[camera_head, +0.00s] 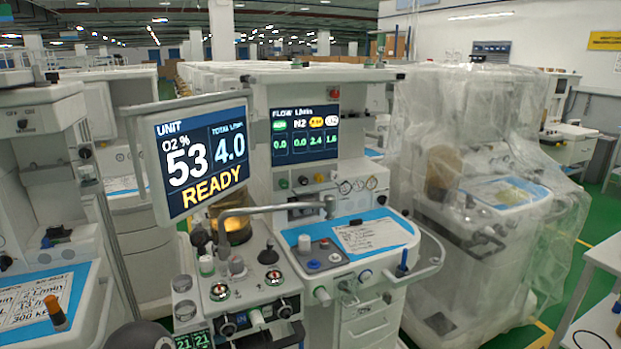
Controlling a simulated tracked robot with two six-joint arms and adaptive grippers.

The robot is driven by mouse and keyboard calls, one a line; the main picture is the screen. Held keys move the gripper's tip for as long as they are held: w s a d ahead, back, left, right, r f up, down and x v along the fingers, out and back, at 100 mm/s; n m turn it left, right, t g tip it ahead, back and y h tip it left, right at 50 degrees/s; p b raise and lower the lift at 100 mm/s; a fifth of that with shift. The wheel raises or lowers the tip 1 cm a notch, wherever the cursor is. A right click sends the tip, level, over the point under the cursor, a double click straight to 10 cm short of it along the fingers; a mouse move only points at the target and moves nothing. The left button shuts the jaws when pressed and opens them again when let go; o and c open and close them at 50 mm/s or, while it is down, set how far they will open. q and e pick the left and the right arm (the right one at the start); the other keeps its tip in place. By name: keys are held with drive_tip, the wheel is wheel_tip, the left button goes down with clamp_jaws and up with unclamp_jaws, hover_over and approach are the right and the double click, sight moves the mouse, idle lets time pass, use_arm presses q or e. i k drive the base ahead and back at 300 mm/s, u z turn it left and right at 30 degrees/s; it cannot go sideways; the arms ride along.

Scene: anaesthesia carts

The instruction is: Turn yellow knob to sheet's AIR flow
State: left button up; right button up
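The middle cart's flow display (305,132) has several columns. The column with a yellow label reads 2.4, the white-labelled one 1.6, the others 0.0. A row of small knobs (302,181) sits below it; a green one is at the left, and I cannot make out a yellow one. The written sheet (368,236) lies on the cart's blue tray surface (312,230); its writing is too small to read. The tilted unit screen (201,158) reads O2 53 %, total 4.0, READY. Neither of my grippers can be made out.
A plastic-covered cart (480,190) stands at the right. A left cart (40,200) carries another sheet (35,302) and an orange-topped knob (55,312). A grey bent pipe (275,209) crosses in front of the middle cart. Green floor (595,235) shows at the right.

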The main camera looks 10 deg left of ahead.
sight(318, 177)
drive_tip(key=i, duration=0.9)
drive_tip(key=z, duration=0.05)
